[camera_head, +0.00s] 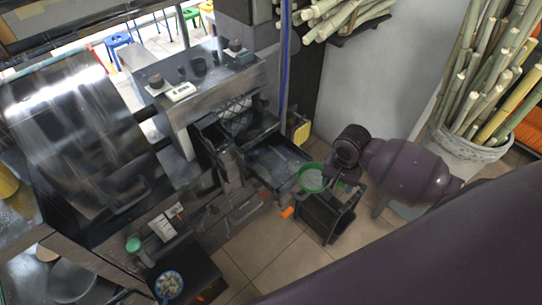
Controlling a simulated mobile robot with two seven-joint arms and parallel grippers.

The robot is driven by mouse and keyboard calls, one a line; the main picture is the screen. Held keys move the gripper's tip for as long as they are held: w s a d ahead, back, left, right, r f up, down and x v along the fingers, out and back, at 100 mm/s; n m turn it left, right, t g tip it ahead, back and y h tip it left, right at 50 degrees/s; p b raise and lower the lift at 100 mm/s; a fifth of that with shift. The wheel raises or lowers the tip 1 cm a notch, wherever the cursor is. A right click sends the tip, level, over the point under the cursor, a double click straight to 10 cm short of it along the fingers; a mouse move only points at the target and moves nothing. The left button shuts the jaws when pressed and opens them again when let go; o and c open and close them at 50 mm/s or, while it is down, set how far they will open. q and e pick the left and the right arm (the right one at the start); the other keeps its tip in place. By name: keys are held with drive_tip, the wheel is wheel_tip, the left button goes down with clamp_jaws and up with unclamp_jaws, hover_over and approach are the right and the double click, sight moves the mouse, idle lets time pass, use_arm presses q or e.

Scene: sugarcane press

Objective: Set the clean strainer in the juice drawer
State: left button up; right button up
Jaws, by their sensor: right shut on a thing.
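A strainer (312,179) with a green rim and pale mesh is right of the middle in the head view. My right gripper (333,182) comes in from the right and is shut on the strainer's right side. The juice drawer (272,162) looks like an open, dark metal tray pulled out of the press. The strainer is at the drawer's right end, close to its rim; I cannot tell whether they touch. My left gripper is not in view.
The press (205,75) rises behind the drawer. Sugarcane stalks fill a white basket (472,147) at right. A bowl (169,285) stands at the lower left.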

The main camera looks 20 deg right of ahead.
sight(288, 165)
drive_tip(key=shift+s+d+f, duration=0.2)
drive_tip(key=shift+s+d, duration=0.1)
drive_tip(key=shift+w+f, duration=0.1)
drive_tip(key=w+a+b, duration=0.1)
drive_tip(key=w+a, duration=0.1)
drive_tip(key=w, duration=0.4)
drive_tip(key=w+a+b, duration=0.1)
drive_tip(key=w+a, duration=0.1)
drive_tip(key=w, duration=0.4)
drive_tip(key=w+a+b, duration=0.1)
drive_tip(key=w+a, duration=0.1)
drive_tip(key=w, duration=0.4)
drive_tip(key=shift+w+a+f, duration=0.15)
drive_tip(key=shift+a, duration=0.05)
drive_tip(key=shift+f+b, duration=0.35)
drive_tip(key=shift+f, duration=0.3)
drive_tip(key=shift+d+f, duration=0.1)
drive_tip(key=shift+f, duration=0.2)
wheel_tip(288, 165, down, 5)
drive_tip(key=shift+f+b, duration=0.1)
drive_tip(key=shift+b, duration=0.85)
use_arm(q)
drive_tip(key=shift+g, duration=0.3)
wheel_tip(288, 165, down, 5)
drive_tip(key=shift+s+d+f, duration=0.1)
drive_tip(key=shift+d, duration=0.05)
use_arm(e)
drive_tip(key=o, duration=0.8)
drive_tip(key=shift+w, duration=0.1)
drive_tip(key=shift+r, duration=0.2)
